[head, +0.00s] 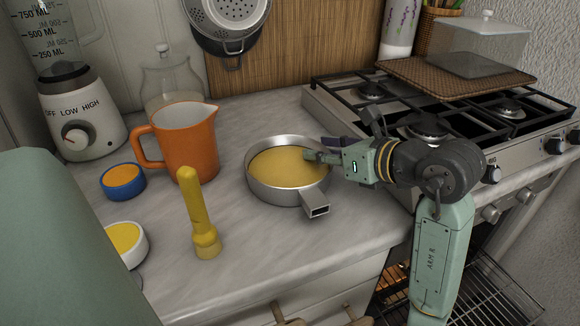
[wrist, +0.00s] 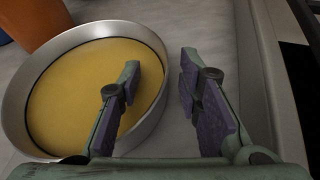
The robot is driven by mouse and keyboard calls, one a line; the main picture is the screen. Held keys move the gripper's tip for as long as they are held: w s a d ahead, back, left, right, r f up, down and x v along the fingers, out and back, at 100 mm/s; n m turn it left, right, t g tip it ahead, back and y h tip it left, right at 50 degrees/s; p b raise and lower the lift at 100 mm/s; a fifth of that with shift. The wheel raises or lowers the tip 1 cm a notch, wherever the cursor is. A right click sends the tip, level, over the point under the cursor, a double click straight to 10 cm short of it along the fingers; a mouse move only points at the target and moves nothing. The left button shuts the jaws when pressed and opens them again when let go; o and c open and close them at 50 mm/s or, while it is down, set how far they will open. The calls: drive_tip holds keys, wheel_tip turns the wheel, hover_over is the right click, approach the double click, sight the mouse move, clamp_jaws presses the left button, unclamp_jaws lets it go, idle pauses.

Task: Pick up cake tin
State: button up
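The cake tin (head: 284,192) is a round, shallow metal pan with a yellow inside, standing on the marble counter. A short, hollow metal handle (head: 315,203) sticks out at its front right. My gripper (head: 322,151) is at the tin's right rim. In the wrist view, the tin (wrist: 22,92) fills the left side. My gripper (wrist: 159,68) is open there, with the left finger over the tin's inside and the right finger outside its wall. The rim passes between them. I cannot tell whether either finger touches it.
An orange jug (head: 186,145), a blue-rimmed bowl (head: 123,183), a white bowl (head: 128,243) and a yellow upright tool (head: 197,215) stand left of the tin. A blender (head: 80,120) is behind them. The gas stove (head: 430,125) is to the right. The front counter is clear.

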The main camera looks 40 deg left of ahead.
drive_tip(key=shift+c, duration=0.3)
clamp_jaws()
drive_tip(key=shift+r, duration=0.1)
idle(0.5)
